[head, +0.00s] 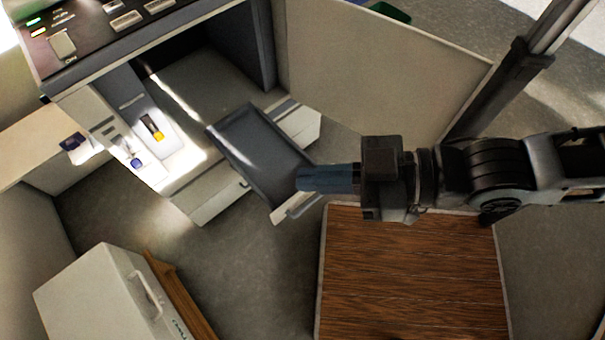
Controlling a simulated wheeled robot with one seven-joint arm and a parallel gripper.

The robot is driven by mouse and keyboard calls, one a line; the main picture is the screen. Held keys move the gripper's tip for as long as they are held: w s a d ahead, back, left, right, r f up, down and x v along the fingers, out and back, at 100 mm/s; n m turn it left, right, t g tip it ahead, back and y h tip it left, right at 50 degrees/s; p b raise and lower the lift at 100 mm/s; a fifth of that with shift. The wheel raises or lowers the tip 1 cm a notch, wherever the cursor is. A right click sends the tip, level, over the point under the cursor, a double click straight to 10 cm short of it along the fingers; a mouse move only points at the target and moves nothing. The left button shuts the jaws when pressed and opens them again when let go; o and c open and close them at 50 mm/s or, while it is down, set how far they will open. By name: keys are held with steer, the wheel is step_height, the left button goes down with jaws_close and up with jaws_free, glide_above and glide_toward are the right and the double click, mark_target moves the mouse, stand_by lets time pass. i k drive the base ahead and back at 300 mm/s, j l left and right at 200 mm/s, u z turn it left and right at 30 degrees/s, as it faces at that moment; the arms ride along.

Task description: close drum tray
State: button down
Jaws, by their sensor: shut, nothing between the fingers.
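The drum tray (258,150) is a dark grey, shallow, rectangular tray. It sticks out at a tilt from the front of the white and grey machine (210,195), in the middle of the head view. A pale strip shows at its lower right end. My gripper (302,178) is shut and empty, with its blue-grey fingers pointing left. The fingertips are at the tray's right edge. I cannot tell whether they touch it.
A wood-topped table (410,280) stands below my arm. A beige panel (380,75) stands behind. A white case (105,295) with a handle is at the lower left. The machine's control panel (95,30) overhangs at the upper left. Grey floor (255,270) is clear between the case and the table.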

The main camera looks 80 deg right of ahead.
mark_target(267, 160)
steer(key=k+l+u, duration=0.2)
steer(key=l, duration=0.3)
steer(key=k+l+u, duration=0.2)
steer(key=k+l, duration=0.25)
